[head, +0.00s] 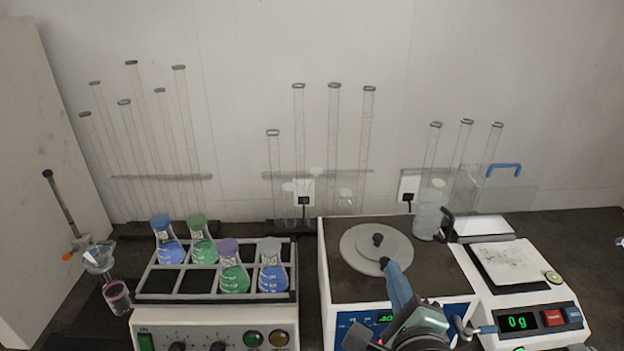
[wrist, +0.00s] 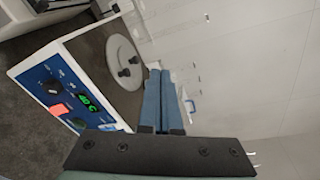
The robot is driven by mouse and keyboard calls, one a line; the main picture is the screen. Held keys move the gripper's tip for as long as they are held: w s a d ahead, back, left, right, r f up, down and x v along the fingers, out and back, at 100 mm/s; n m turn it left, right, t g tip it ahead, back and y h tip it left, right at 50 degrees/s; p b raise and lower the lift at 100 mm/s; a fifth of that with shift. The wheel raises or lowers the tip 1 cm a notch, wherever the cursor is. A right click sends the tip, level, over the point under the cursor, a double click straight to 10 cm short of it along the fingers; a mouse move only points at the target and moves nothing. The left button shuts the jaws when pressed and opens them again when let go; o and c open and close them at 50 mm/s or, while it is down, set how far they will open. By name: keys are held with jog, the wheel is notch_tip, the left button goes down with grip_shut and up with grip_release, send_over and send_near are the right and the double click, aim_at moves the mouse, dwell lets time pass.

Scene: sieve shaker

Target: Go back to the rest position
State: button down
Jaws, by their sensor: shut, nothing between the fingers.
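My gripper (head: 385,264) is shut and empty. In the head view its blue fingers point up in front of the white device's round grey lid (head: 360,252) with a black knob (head: 378,239). In the wrist view the two blue fingers (wrist: 160,70) lie side by side, and the lid (wrist: 118,58) is to their left. I cannot tell whether the fingertips touch the lid. The device (head: 333,277) has a blue front panel with a green display, partly hidden behind my gripper in the head view.
A rack (head: 215,298) with several flasks stands left of the device. A balance (head: 535,295) reading 0 g is at the right. A clear box (head: 510,190) with a blue handle stands behind it. Tall glass cylinders (head: 333,140) line the wall. The space above the lid is open.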

jog(key=s+a+r+n+t, duration=0.1)
jog(key=a+r+n+t, duration=0.25)
jog(key=r+n, duration=0.65)
jog(key=s+a+r+n+t, duration=0.1)
jog(key=a+r+n+t, duration=0.25)
jog(key=r, duration=1.25)
jog(key=s+a+r+n+t, duration=0.2)
jog(key=s+a+r+n, duration=0.1)
jog(key=s+r+n, duration=0.2)
jog(key=s+a+r+n+t, duration=0.2)
jog(key=s+r+n, duration=0.3)
jog(key=r, duration=0.5)
jog(key=shift+s+a, duration=0.5)
jog(key=shift+s, duration=0.1)
